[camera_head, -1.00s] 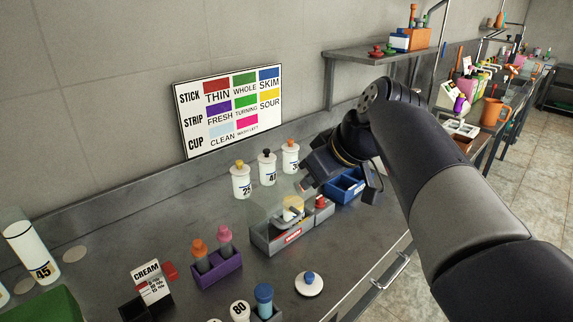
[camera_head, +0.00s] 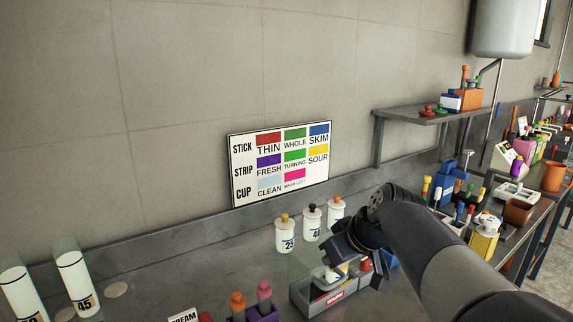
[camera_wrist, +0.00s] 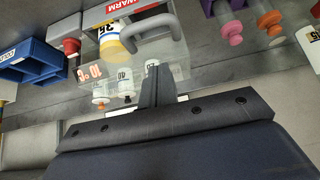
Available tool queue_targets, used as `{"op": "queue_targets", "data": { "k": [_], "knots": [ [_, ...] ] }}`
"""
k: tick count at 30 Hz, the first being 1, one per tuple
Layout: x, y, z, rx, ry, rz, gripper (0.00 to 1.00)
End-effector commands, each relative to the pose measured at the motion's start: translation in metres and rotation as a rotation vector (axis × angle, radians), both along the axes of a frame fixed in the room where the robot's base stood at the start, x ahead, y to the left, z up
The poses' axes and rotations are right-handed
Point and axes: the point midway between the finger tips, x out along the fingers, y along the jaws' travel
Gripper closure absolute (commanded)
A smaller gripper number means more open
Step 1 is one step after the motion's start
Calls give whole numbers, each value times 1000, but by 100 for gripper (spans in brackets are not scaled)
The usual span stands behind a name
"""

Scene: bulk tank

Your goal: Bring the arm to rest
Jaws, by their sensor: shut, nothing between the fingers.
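My arm reaches in from the lower right in the head view, with its wrist (camera_head: 362,236) over the grey metal bench. My gripper (camera_wrist: 152,75) shows in the wrist view with its fingers together and nothing between them. It is above the bench close to a grey box with a clear cover and a red WARM label (camera_head: 334,296). Whether it touches the box cannot be told. In the head view the fingertips are hidden behind the wrist.
Several white bottles, one marked 25 (camera_head: 285,236), stand behind the box. A purple rack (camera_head: 264,314) and tall cylinders (camera_head: 75,280) stand to the left. A colour chart (camera_head: 281,163) leans at the wall. A shelf (camera_head: 425,116) and a cluttered bench lie to the right.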

Motion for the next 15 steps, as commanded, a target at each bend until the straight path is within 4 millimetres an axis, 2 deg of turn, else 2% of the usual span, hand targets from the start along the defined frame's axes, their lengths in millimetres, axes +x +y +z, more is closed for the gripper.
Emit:
{"op": "queue_targets", "data": {
  "k": [1, 6, 15],
  "knots": [
    [-2, -3, -13, -1, 1, -3, 100],
    [-6, -7, -25, 0, 1, -1, 100],
    [-9, -10, -30, -1, 4, 1, 100]
  ]
}}
